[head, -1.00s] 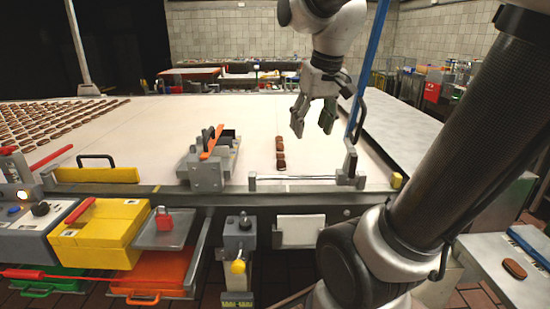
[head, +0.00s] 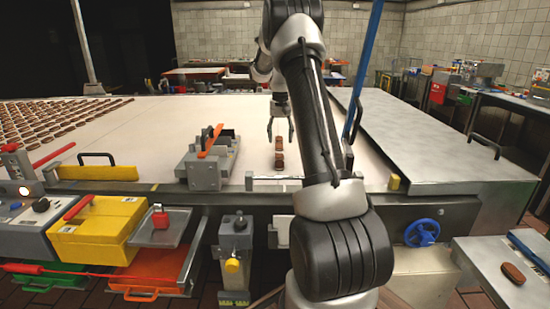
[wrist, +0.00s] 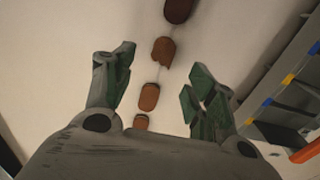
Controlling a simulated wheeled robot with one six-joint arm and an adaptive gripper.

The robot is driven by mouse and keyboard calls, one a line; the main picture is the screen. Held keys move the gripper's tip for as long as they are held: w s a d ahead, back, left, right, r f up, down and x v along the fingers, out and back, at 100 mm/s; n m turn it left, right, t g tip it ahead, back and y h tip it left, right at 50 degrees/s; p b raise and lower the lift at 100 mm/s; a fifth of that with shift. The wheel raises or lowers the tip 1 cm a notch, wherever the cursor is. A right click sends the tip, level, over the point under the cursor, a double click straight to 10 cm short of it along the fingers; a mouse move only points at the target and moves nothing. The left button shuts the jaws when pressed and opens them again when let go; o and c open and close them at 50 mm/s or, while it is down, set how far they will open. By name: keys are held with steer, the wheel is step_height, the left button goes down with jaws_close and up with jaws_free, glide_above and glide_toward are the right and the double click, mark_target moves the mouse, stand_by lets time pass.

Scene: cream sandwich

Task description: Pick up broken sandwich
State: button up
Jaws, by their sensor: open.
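A short column of brown cream sandwiches (head: 279,160) lies on the pale belt. In the wrist view, one sandwich (wrist: 163,52) has a jagged, notched lower edge and looks broken. Whole-looking sandwiches lie above it (wrist: 178,10) and below it (wrist: 149,97). My gripper (head: 280,137) points down over the column, open and empty. In the wrist view its fingers (wrist: 160,75) stand apart on either side of the column, with the broken piece just above the line between them. The head view is too small to tell which sandwich is broken.
A grey metal fixture with an orange bar (head: 208,160) stands left of the column. A blue post (head: 362,70) and a metal cover (head: 430,135) stand to the right. Rows of sandwiches (head: 50,120) lie far left. A single sandwich (head: 512,273) sits on the right side table.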

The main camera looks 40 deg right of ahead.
mark_target(279, 154)
steer(key=f, duration=0.7)
steer(key=shift+w, duration=0.3)
steer(key=shift+r, duration=0.1)
steer(key=c, duration=0.8)
